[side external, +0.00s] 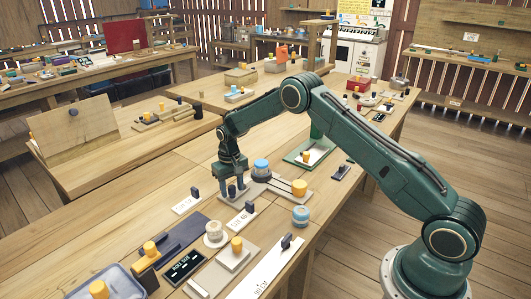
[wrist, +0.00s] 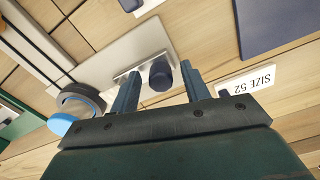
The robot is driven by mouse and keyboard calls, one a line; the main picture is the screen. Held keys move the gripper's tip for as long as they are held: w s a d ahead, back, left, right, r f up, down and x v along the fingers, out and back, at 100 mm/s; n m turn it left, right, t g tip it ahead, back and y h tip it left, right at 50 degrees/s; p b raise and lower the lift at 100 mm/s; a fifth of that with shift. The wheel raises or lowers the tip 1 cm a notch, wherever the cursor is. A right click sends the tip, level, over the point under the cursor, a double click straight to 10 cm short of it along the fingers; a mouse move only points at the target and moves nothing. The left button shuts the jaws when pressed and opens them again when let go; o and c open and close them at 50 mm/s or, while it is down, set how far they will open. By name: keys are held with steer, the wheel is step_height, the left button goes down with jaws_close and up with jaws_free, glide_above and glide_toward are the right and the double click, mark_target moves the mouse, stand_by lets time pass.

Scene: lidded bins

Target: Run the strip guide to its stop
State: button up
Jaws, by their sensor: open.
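My gripper (side external: 232,189) is open and low over the near left end of a light grey plate (side external: 276,187) on the workbench. In the wrist view, a dark blue knob (wrist: 160,76) on a pale metal strip (wrist: 133,77) shows between the spread fingers (wrist: 159,72), with gaps beside it. I take this knobbed strip as the guide, but no label confirms it. A round post with a blue top (side external: 261,167) stands on the plate beside the gripper; its blue edge also shows in the wrist view (wrist: 64,124).
An orange knob (side external: 299,187) is at the plate's right end. A SIZE 52 card (wrist: 248,82) lies close to one finger. A white round piece (side external: 215,233), a blue-topped jar (side external: 300,216) and a green tray (side external: 306,155) are nearby.

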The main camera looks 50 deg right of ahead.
step_height(320, 180, up, 13)
stand_by(0.6)
steer(key=s+a+r+n+t, duration=0.1)
steer(key=s+a+r, duration=0.1)
steer(key=s+r, duration=0.75)
steer(key=s+a+r+t, duration=0.2)
steer(key=s+a+r, duration=0.1)
steer(key=s+r, duration=0.7)
steer(key=s+a+n+t, duration=0.2)
steer(key=s, duration=1.9)
steer(key=shift+s+f+t, duration=0.3)
steer(key=shift+s+f, duration=0.05)
steer(key=shift+f, duration=0.05)
